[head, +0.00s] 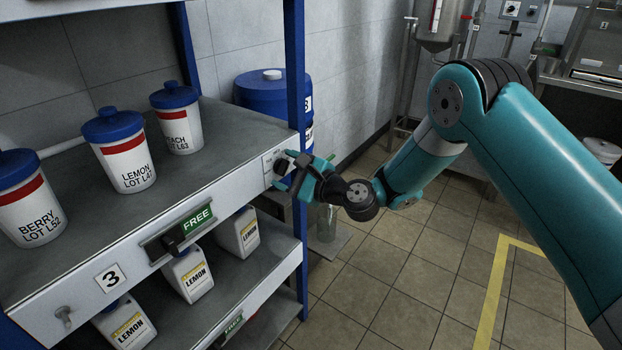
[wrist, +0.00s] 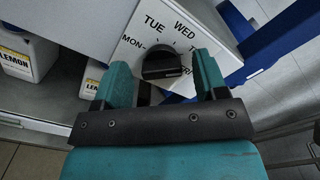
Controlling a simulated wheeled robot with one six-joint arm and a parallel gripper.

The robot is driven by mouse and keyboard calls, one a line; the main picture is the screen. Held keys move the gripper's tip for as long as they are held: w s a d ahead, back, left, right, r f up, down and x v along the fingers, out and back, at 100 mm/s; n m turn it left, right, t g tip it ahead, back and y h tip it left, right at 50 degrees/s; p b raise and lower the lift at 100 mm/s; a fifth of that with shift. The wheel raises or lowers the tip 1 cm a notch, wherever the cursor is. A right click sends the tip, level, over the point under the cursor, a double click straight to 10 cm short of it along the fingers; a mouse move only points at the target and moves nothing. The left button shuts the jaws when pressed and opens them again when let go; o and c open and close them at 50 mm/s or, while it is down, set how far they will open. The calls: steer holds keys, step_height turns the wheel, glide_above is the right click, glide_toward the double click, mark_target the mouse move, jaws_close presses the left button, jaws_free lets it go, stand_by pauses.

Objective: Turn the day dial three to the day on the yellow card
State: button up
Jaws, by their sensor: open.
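The day dial is a black knob (wrist: 162,68) on a light plate, with MON, TUE and WED readable around it. Further day labels at the right are partly hidden by my finger. The knob's bar lies roughly level in the wrist view; which day it points to is unclear. In the head view the dial (head: 283,166) sits at the right end of the shelf's front edge. My gripper (head: 302,172) is open at the dial. In the wrist view my gripper (wrist: 161,72) has one finger on each side of the knob, apparently apart from it. No yellow card is in view.
The shelf's front edge (head: 185,222) carries a number 3 plate (head: 110,277) and a green FREE sign (head: 197,219). Lidded tubs (head: 124,160) stand on top; LEMON jugs (head: 190,273) stand below. A blue post (head: 296,90) and blue drum (head: 270,95) are close to my gripper.

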steer(key=b+v, duration=1.4)
steer(key=v, duration=0.3)
steer(key=s+a+n+g+h, duration=0.1)
steer(key=s+a+n+g, duration=0.25)
steer(key=s+n, duration=0.3)
steer(key=s+a+n+g+h, duration=0.1)
steer(key=s+a+n+g, duration=0.1)
steer(key=s+n+g, duration=0.5)
steer(key=s+d+n+h+p, duration=0.1)
steer(key=s+d+n+h, duration=0.7)
steer(key=s+d+n, duration=0.3)
step_height(320, 180, up, 25)
steer(key=s+a+p, duration=0.1)
steer(key=p, duration=2.4)
steer(key=shift+a+f+m, duration=0.2)
steer(key=shift+m, duration=0.25)
